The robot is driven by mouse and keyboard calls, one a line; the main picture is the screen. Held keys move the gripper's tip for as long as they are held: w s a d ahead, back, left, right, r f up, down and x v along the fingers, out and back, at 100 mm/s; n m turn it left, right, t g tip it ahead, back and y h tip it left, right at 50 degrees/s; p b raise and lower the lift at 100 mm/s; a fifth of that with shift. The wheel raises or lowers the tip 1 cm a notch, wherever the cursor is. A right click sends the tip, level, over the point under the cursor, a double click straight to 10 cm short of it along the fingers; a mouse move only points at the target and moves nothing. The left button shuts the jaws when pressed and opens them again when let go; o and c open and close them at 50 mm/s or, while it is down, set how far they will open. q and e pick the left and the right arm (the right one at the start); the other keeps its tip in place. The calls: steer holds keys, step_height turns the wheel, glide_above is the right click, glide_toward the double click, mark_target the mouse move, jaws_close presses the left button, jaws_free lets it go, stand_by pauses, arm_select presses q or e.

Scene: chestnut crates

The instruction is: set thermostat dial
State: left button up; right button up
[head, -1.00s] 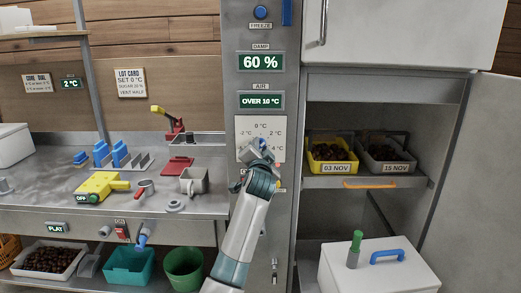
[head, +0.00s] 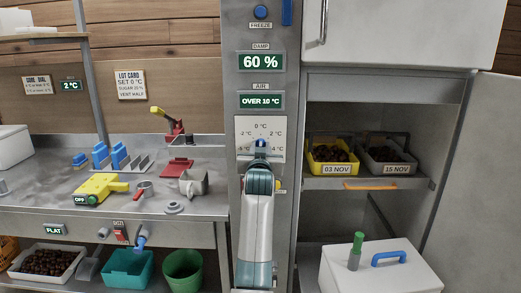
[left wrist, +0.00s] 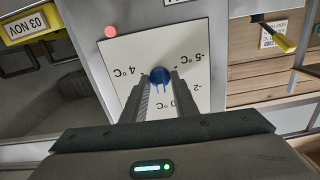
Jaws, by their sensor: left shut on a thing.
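The thermostat dial plate (head: 243,124) is a white square on the grey column, marked 0 °C at the top, with 2 and 4 °C right and minus values left. Its blue knob (head: 261,143) is partly hidden by my left gripper (head: 261,153). In the left wrist view, the plate (left wrist: 188,42) appears turned over, and the blue knob (left wrist: 160,75) sits between the fingertips. My left gripper (left wrist: 160,88) is shut on the knob. The knob's pointer direction cannot be made out. The lot card (head: 130,84) reads SET 0 °C. My right gripper is not in view.
Above the dial, the displays read damp 60 % (head: 261,62) and air OVER 10 °C (head: 261,101). An open cabinet with chestnut crates on its shelf (head: 350,183) is at right. A bench (head: 50,208) with tools is at left.

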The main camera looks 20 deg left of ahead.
arm_select(q)
steer(key=shift+n, duration=0.3)
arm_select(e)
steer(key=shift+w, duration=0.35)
arm_select(q)
steer(key=o, duration=0.7)
steer(key=shift+c, duration=0.2)
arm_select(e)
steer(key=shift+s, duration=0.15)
